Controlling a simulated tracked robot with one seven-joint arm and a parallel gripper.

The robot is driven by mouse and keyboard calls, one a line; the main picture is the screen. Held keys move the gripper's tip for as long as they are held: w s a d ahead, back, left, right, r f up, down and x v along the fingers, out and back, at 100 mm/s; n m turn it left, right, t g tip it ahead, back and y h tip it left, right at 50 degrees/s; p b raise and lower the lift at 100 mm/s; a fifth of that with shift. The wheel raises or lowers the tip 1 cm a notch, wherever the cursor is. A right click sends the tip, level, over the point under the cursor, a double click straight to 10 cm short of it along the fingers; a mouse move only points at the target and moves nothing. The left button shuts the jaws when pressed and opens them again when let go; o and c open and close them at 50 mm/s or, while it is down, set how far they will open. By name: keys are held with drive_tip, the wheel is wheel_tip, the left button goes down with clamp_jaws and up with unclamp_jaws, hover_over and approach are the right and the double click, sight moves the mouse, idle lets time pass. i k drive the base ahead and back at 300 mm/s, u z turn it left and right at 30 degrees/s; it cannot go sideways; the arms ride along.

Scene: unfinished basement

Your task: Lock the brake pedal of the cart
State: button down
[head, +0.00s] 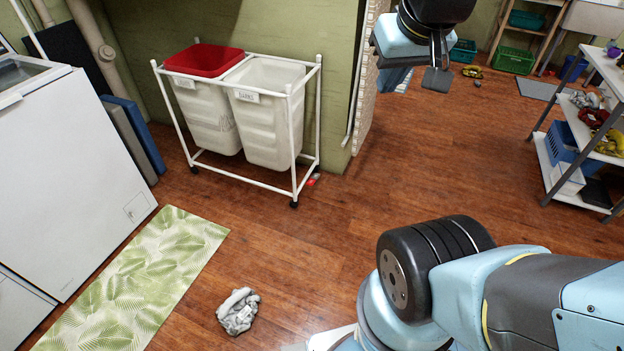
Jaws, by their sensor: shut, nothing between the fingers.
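The cart (296,150) is a white tube frame on dark casters, standing against the green wall. It holds two white hampers, the left one with a red top or lining and the right one with a label reading "DARKS". A small red piece (312,180), possibly the brake pedal, shows low by the cart's right rear leg. It is too small to tell whether it is up or down. My gripper (437,80) is at the top of the view, right of the cart and apart from it. It points down, shut and empty.
A crumpled grey cloth (238,311) lies on the wood floor in front of the cart. A green leaf-pattern mat (150,275) lies beside a white appliance (70,170) at left. A shelf unit (548,170) stands at right.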

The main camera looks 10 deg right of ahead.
sight(311, 181)
drive_tip(key=z, duration=0.3)
drive_tip(key=i, duration=1.15)
drive_tip(key=u, duration=0.25)
